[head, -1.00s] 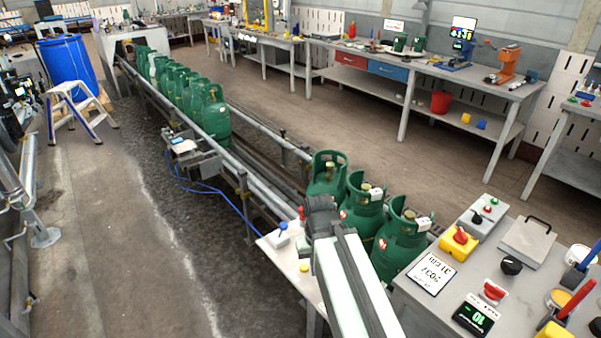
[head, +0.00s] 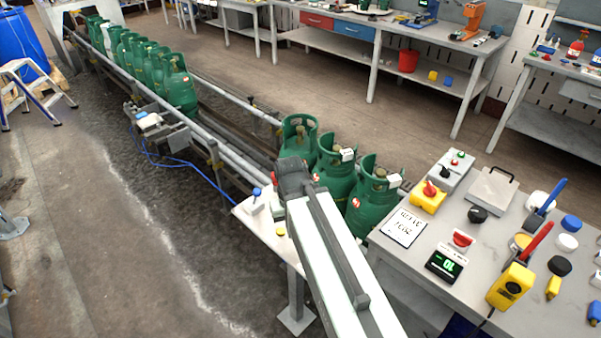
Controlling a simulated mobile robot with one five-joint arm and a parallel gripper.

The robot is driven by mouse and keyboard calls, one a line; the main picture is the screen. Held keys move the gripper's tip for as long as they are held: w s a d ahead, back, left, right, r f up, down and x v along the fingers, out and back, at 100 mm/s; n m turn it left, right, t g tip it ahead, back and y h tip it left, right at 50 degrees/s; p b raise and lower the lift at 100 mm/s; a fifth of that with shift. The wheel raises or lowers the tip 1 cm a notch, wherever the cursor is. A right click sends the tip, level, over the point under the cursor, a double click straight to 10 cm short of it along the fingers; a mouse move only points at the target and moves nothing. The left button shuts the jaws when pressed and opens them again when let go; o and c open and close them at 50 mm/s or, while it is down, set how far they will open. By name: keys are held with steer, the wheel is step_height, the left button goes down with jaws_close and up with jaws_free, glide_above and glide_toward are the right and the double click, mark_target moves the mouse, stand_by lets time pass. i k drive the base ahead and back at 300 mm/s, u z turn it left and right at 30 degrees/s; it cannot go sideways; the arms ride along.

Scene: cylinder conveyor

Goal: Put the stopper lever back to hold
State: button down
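A small lever with a blue knob (head: 257,192) stands on a white plate (head: 262,228) beside the conveyor. It looks like the stopper lever, but no label is readable and its setting cannot be told. My gripper (head: 292,172) is dark and seen from behind, just right of the blue knob and apart from it in the picture. The fingers are hidden, so I cannot tell whether they are open or touch anything. Three green gas cylinders stand just beyond my gripper: a far one (head: 299,137), a middle one (head: 335,170) and a near one (head: 372,203).
The conveyor rail (head: 205,129) runs to the far left, with several more green cylinders (head: 178,85) on it. A grey bench (head: 400,262) at right holds a yellow box with a red knob (head: 428,195), a sign (head: 404,227) and a lit display (head: 445,264).

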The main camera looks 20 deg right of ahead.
mark_target(257, 193)
steer(key=k, duration=1.35)
steer(key=u, duration=0.2)
steer(key=i, duration=0.6)
steer(key=u, duration=0.8)
steer(key=i, duration=0.85)
steer(key=u, duration=0.05)
